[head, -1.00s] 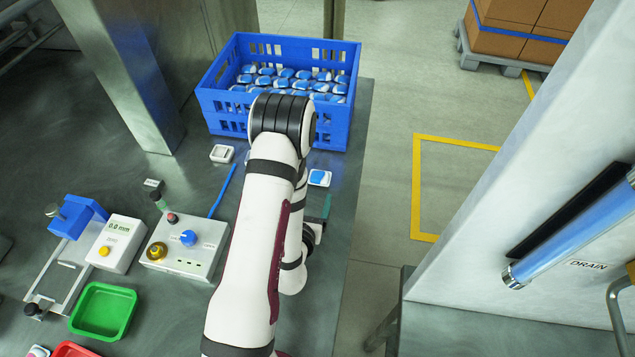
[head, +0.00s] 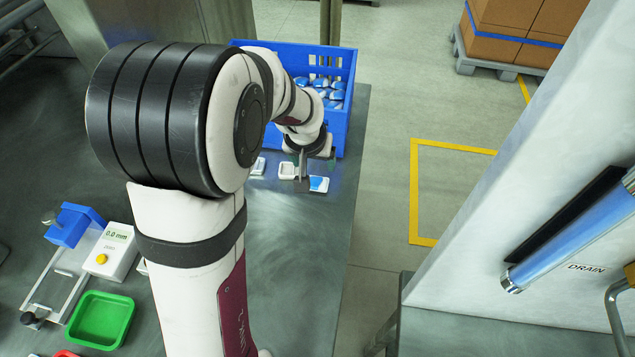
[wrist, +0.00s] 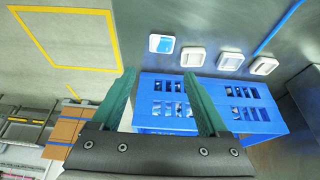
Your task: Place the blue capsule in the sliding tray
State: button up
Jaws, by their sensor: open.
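A white square holder with a blue-and-white capsule (head: 319,184) in it lies at the table's right side, in front of the crate. It also shows at the top of the wrist view (wrist: 161,43). My gripper (head: 303,168) is beside it in the head view, pointing down. In the wrist view my gripper (wrist: 160,85) has its two green fingers apart with nothing between them. I cannot tell its height above the table. A metal frame with rails (head: 52,285) under a blue block (head: 75,224) stands at the left; I cannot tell whether this is the sliding tray.
A blue crate (head: 345,110) of blue-and-white pieces stands behind my gripper. Empty white holders (wrist: 192,56) lie beside the filled one. A gauge box (head: 113,250) and green tray (head: 100,318) are at the left. The table (head: 300,260) is clear in front of the gripper.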

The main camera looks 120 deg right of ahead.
aim_at(318, 180)
jog(key=x, duration=1.5)
jog(key=shift+s+d+f, duration=0.1)
jog(key=shift+d+f, duration=0.1)
jog(key=shift+d, duration=0.2)
jog(key=shift+r, duration=0.1)
jog(key=c, duration=1.2)
